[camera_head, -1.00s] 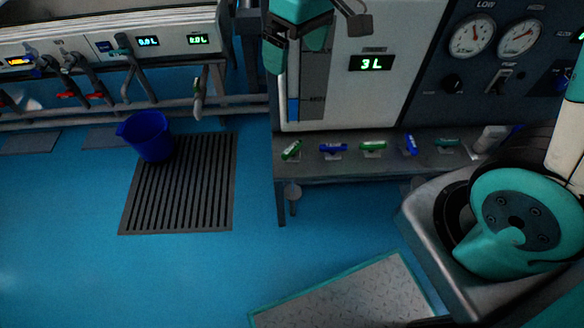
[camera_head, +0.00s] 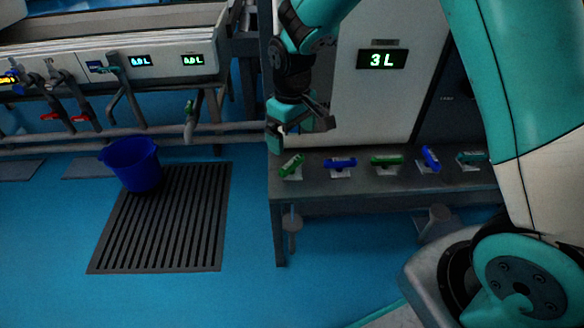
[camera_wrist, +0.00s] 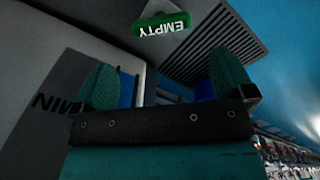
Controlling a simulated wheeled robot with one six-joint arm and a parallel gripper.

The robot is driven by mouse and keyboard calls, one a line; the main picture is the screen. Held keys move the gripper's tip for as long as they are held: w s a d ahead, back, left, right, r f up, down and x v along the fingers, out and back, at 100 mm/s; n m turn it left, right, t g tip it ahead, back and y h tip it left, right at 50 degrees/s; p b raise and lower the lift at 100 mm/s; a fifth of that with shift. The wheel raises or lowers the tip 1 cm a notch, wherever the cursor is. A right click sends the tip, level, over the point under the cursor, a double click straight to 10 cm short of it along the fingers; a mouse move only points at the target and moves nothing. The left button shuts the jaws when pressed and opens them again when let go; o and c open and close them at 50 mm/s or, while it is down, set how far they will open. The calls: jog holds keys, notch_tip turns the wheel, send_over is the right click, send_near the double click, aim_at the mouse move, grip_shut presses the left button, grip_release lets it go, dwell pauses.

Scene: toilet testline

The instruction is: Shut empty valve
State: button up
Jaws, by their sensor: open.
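The empty valve has a green handle with white "EMPTY" lettering (camera_wrist: 162,24), at the top of the wrist view. In the head view the leftmost green handle (camera_head: 291,165) on the grey shelf appears to be this valve, set at a slant. My gripper (camera_head: 298,130) is pointing down just above the shelf, close to that handle and apart from it. In the wrist view my gripper (camera_wrist: 165,85) has its two teal fingers spread with nothing between them. The handle lies beyond the fingertips.
More blue and green handles, including a blue one (camera_head: 341,163), stand along the shelf (camera_head: 385,190) to the right. A panel above reads 3 L (camera_head: 381,60). A blue bucket (camera_head: 137,165) stands on the floor grate (camera_head: 165,225). Blue floor is open in front.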

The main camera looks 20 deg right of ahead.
aim_at(292, 162)
notch_tip(292, 162, down, 9)
jog(key=b, duration=0.3)
jog(key=shift+r, duration=0.1)
jog(key=c, duration=0.6)
